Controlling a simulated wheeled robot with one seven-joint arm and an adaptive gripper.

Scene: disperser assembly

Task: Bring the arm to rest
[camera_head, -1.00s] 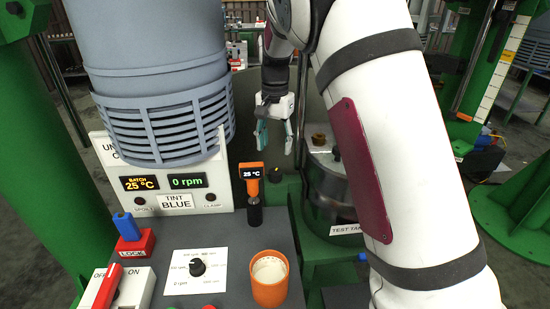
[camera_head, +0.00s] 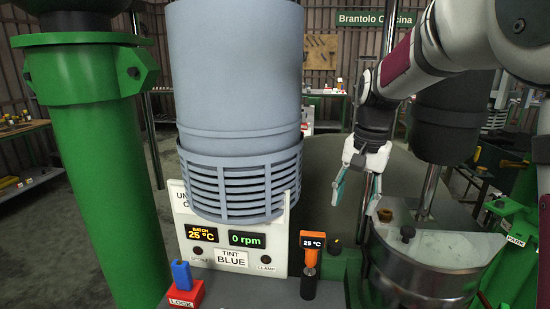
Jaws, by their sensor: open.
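My gripper (camera_head: 358,197) hangs from my white arm at the right of the centre. Its teal fingers point down, are apart and hold nothing. It is in the air, above and behind the orange-topped thermometer (camera_head: 312,258) and to the left of the lid of the metal test tank (camera_head: 435,262). I cannot tell the exact gap between the fingers and the tank.
The grey motor housing (camera_head: 240,90) stands left of my gripper above the panel (camera_head: 232,238) reading 25 °C and 0 rpm. A red-and-blue lock (camera_head: 183,285) sits at front. A green column (camera_head: 100,150) is at left. A dark cylinder (camera_head: 447,115) hangs at right.

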